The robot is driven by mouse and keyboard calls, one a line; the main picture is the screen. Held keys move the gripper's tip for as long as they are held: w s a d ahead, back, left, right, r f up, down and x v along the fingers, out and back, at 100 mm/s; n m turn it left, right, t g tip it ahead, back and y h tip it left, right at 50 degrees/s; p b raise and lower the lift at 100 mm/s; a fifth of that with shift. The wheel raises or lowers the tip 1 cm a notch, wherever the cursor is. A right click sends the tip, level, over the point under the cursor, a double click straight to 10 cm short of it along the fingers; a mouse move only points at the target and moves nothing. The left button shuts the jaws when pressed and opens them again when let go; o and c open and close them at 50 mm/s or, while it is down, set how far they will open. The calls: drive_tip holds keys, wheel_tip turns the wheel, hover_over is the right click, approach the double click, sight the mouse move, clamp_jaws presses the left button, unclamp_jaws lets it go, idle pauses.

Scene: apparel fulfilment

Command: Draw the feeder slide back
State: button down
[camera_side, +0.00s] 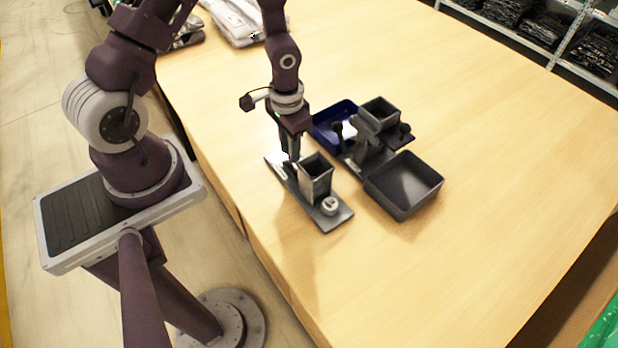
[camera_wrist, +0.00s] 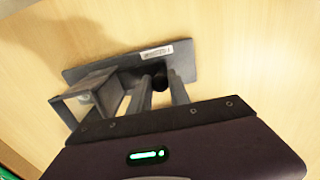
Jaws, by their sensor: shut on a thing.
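The feeder is a dark grey base plate (camera_side: 333,220) with a square, open-topped hopper (camera_side: 316,178) standing on it. A small pale round part sits at the plate's near end. My gripper (camera_side: 290,157) points down at the far end of the plate, beside the hopper. In the wrist view the hopper (camera_wrist: 90,92) is left of my fingers, and a pale label (camera_wrist: 157,52) shows on the plate. My gripper is shut on the black slide knob (camera_wrist: 160,81), which shows between the fingers. The rest of the slide is hidden by the fingers and hopper.
Right of the feeder stand a second hopper unit (camera_side: 379,112) with black knobs, a blue tray (camera_side: 322,127) and an open dark tray (camera_side: 437,184). Pale folded garments (camera_side: 235,22) lie at the back. The table is clear to the right and in front.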

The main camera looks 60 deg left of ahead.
drive_tip(key=shift+a, duration=1.75)
drive_tip(key=c, duration=1.3)
unclamp_jaws()
drive_tip(key=shift+o, duration=0.3)
wheel_tip(320, 180, up, 7)
drive_tip(key=shift+r, duration=0.1)
